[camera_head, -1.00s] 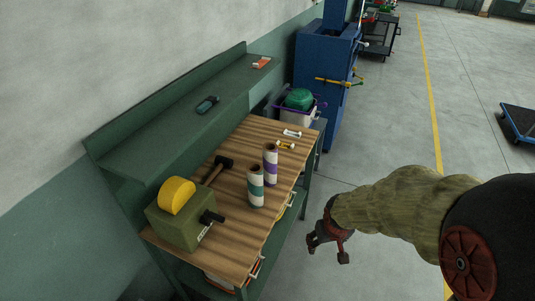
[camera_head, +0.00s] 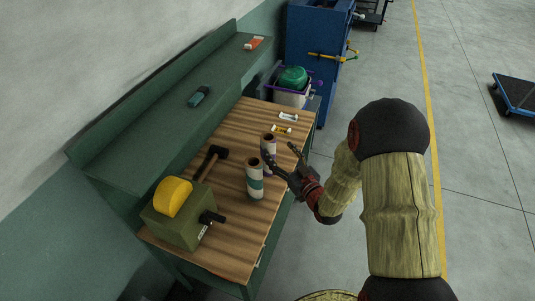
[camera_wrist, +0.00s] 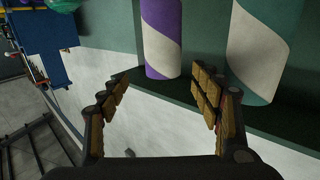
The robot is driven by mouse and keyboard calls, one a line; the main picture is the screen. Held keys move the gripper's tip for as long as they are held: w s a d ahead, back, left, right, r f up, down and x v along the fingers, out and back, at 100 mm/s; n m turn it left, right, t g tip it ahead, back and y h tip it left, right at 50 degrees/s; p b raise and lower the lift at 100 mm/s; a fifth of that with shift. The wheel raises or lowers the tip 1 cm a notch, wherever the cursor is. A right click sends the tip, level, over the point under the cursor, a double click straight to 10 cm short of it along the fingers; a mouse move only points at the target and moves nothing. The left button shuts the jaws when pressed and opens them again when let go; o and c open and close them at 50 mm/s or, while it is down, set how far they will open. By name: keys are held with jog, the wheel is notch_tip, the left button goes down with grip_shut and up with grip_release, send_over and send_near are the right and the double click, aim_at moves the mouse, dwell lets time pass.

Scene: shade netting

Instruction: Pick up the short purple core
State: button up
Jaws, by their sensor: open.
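The purple core (camera_head: 268,143) is a tube with white and purple spiral stripes, standing upright on the wooden bench top; my gripper partly hides its lower part in the head view. My gripper (camera_head: 280,152) is open and empty at the bench's right side, beside the purple core. I cannot tell whether a finger touches it.
A black-headed mallet (camera_head: 209,162) and an olive machine with a yellow disc (camera_head: 181,222) occupy the bench's near left. Small white and yellow pieces (camera_head: 283,129) lie farther back, before a bin with green contents (camera_head: 292,88). A raised green shelf (camera_head: 160,130) runs behind.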

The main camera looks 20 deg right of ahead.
aim_at(272, 143)
jog(key=shift+w+a+r, duration=0.1)
jog(key=shift+w+r, duration=0.05)
jog(key=shift+r, duration=0.15)
jog(key=x, duration=0.3)
jog(key=b+x, duration=0.1)
jog(key=x, duration=0.3)
jog(key=shift+w+a+r, duration=0.15)
jog(key=shift+w+a, duration=0.05)
jog(key=shift+a, duration=0.1)
jog(key=shift+c, duration=1.1)
grip_shut()
